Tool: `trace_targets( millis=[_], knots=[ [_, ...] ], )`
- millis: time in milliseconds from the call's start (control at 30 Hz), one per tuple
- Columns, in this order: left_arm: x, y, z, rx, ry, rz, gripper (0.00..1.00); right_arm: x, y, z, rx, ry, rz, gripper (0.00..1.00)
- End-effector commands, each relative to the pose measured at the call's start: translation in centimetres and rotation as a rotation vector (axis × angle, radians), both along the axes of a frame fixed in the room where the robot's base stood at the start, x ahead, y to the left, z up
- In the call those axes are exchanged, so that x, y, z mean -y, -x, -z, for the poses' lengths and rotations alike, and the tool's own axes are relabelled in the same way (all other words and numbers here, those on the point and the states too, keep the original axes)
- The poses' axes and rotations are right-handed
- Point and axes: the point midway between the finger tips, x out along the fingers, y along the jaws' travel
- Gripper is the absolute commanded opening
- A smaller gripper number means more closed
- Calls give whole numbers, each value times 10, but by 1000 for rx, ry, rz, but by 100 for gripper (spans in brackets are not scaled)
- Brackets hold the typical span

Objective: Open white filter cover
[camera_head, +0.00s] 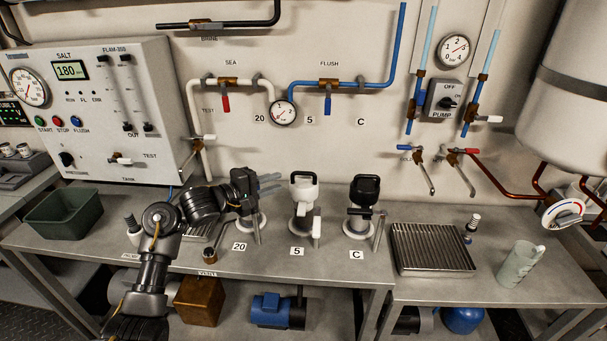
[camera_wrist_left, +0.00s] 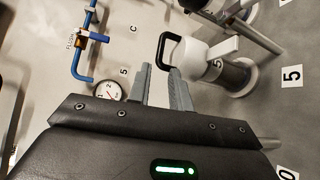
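The white filter cover (camera_head: 303,191) with its black loop handle tops the filter housing by label 5, and it looks closed. In the left wrist view the white cover (camera_wrist_left: 196,54) lies just beyond my fingertips. My left gripper (camera_head: 272,182) is to the left of the cover, its grey fingers pointing right toward it. In the left wrist view the fingers (camera_wrist_left: 158,72) are apart with nothing between them. One fingertip overlaps the handle's lower end in the picture; I cannot tell whether they touch. My right gripper is not in view.
A black-topped filter (camera_head: 364,191) stands to the right by label C. Another filter at label 20 is partly hidden behind my left gripper. A pressure gauge (camera_head: 283,112) and pipes are on the wall behind. A ribbed drain tray (camera_head: 396,264) and a cup (camera_head: 518,264) are farther right.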

Motion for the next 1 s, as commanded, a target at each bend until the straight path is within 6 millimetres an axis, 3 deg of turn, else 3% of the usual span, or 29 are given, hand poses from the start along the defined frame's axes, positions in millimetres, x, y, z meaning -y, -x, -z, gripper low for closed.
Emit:
trace_targets(
  millis=[167, 600, 1000],
  knots=[
    [10, -8, 2, -1, 2, 2, 21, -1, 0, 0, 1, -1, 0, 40],
    [64, -61, 12, -1, -1, 0, 21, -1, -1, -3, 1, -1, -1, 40],
    [77, -75, 16, 2, -4, -1, 21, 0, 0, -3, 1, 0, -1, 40]
  ],
)
